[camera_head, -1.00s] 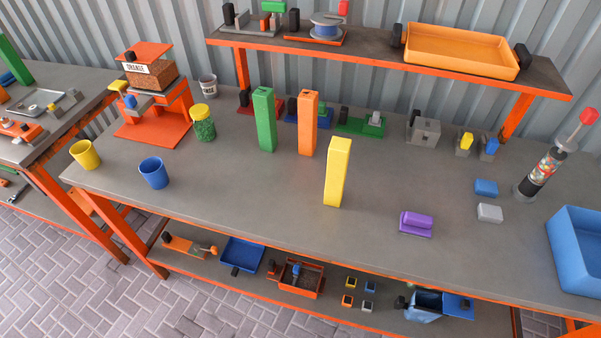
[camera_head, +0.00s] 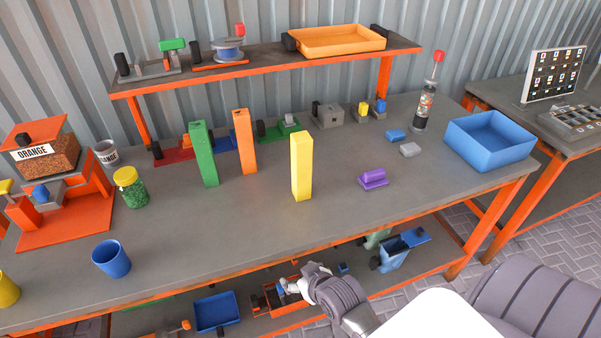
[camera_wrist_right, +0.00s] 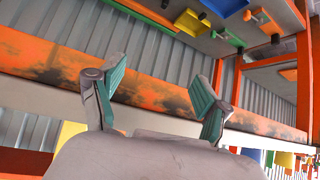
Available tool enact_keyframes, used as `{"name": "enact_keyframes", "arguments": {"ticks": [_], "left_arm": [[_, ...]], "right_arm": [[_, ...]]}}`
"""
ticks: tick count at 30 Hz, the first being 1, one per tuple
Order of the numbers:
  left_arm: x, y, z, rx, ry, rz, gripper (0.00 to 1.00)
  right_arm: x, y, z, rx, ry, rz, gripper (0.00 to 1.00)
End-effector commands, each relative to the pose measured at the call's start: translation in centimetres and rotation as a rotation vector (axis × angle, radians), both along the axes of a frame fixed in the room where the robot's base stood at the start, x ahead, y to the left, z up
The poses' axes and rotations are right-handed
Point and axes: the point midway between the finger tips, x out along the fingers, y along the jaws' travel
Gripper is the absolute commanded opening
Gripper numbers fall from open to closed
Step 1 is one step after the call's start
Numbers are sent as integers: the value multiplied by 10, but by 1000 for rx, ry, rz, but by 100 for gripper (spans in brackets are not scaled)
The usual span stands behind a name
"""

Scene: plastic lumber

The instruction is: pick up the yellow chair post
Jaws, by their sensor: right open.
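The yellow chair post (camera_head: 301,166) stands upright on the grey workbench (camera_head: 250,235), near its middle. My right gripper (camera_head: 288,287) is low at the bottom of the head view, in front of the bench's front edge and well below the post. It is clear of the post. In the right wrist view the right gripper (camera_wrist_right: 155,92) has its two fingers spread wide with nothing between them. The yellow chair post cannot be made out for certain in the wrist view. My left gripper is not in view.
A green post (camera_head: 203,155) and an orange post (camera_head: 245,142) stand left of the yellow one. A purple block (camera_head: 373,179) lies to its right. A blue bin (camera_head: 490,142) is at the right end. The bench's orange front rail (camera_head: 405,213) lies between my right gripper and the top.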

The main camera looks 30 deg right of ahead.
Motion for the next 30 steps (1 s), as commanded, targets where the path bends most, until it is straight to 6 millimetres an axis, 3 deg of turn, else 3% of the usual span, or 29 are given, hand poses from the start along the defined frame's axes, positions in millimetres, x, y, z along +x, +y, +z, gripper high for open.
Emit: {"name": "enact_keyframes", "arguments": {"ticks": [1, 7, 10, 15, 19, 23, 30], "left_arm": [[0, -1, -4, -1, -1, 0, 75], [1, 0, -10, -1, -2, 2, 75], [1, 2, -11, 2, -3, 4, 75], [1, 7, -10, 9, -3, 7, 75], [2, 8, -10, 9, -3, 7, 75], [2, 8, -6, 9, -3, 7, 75], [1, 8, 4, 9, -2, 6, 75]], "right_arm": [[4, -4, 26, -3, -42, -8, 76], [9, -18, 120, -17, -196, -37, 76], [26, -42, 182, -29, -395, -96, 76], [45, -75, 235, -52, -632, -174, 76], [50, -90, 257, -66, -735, -211, 76], [63, -97, 265, -70, -767, -222, 76], [109, -108, 266, -70, -766, -221, 76]]}}
